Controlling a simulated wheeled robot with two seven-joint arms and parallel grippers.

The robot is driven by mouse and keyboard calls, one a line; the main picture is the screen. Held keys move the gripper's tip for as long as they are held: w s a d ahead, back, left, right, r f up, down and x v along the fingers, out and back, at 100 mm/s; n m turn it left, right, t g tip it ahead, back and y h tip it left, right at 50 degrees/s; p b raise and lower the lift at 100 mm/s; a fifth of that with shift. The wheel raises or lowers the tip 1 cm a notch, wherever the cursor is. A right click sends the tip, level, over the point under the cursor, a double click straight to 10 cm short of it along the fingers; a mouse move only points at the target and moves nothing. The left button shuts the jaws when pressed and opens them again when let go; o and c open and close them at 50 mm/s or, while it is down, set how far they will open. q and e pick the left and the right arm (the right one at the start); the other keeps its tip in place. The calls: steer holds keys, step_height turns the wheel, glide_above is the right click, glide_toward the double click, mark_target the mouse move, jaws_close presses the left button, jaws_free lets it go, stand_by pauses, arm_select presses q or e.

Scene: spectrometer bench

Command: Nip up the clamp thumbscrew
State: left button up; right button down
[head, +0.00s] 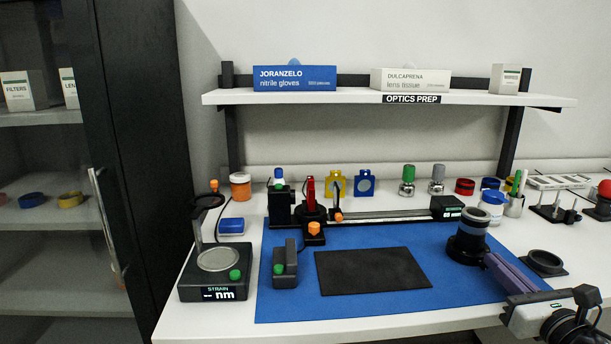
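Several small orange knobs show in the head view, and I cannot tell for certain which is the clamp thumbscrew. One orange knob (314,228) sits on the front of a black clamp block below a red-and-black holder (311,196). A second, smaller orange knob (338,216) is just to its right, at the foot of a post on the rail. My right gripper (487,259) reaches in from the lower right, its tip beside a black cylinder with a grey top (469,236). It is well apart from both knobs. Its finger gap is not clear. My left gripper is out of view.
A black rail (390,215) runs along the back of the blue mat (420,312). A dark pad (372,271) lies in the middle. A strain meter (213,287) and a small black box (285,268) stand at left. A shelf (350,96) hangs above.

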steer(key=shift+d+f, duration=0.1)
steer(key=shift+f, duration=0.4)
steer(key=shift+d+r+p, duration=0.2)
steer(key=shift+r+p, duration=0.05)
steer(key=shift+p, duration=0.2)
steer(key=shift+s+f, duration=0.1)
steer(key=shift+s, duration=0.25)
steer(key=s, duration=0.4)
steer(key=shift+d+r, duration=0.15)
steer(key=shift+r, duration=0.1)
steer(key=shift+s+r, duration=0.15)
steer(key=shift+s, duration=0.5)
